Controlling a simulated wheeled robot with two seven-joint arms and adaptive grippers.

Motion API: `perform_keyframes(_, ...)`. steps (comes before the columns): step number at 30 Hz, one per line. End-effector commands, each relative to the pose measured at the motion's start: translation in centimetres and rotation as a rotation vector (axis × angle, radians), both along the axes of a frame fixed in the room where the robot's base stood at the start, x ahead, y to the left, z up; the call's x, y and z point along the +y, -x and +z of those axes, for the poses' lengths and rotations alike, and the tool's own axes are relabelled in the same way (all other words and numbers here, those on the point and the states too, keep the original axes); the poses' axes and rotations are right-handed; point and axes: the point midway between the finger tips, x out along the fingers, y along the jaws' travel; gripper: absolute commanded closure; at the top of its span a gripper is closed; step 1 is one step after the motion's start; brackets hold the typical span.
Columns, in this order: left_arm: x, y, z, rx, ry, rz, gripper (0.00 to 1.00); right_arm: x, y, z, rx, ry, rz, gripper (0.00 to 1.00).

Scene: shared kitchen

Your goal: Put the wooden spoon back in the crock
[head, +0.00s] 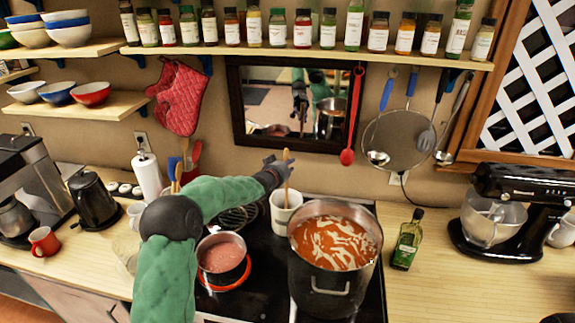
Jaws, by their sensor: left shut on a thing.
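The wooden spoon (287,170) stands nearly upright beyond the stove's middle. My left gripper (281,162) is shut on its upper part. The spoon's lower end drops to the mouth of a white crock (284,214), which stands at the back of the stove just left of the large pot. The lower end seems to be inside the crock, but I cannot tell how deep. The crock's front is partly hidden by the large pot. My right gripper is not in view.
A large pot of red soup (334,240) and a small saucepan (222,258) stand on the stove. A green bottle (407,240) stands right of it. Red and blue utensils (193,155) stand behind my left arm. A mirror (296,105) and hanging tools line the wall.

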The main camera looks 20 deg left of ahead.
Motion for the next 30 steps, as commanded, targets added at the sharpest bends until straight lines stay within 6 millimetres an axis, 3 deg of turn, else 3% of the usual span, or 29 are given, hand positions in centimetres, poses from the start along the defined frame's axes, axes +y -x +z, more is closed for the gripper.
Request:
perform_keyframes(14,0.03,0.00,-0.79,-0.001,0.000,0.001,1.00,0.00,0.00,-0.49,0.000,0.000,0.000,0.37)
perform_keyframes(15,0.03,0.00,-0.79,-0.001,0.000,0.001,0.63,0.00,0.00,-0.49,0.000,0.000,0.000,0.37)
perform_keyframes(17,0.03,0.00,-0.78,-0.001,0.000,0.001,0.47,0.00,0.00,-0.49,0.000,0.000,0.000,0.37)
perform_keyframes(24,0.03,0.01,-0.80,0.000,0.000,0.001,0.47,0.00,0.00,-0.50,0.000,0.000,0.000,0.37)
perform_keyframes(29,0.02,0.01,-0.84,0.001,0.000,0.000,0.04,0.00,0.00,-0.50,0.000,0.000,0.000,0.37)
perform_keyframes(30,0.02,0.01,-0.84,0.001,0.000,0.000,0.00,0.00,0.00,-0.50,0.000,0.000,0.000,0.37)
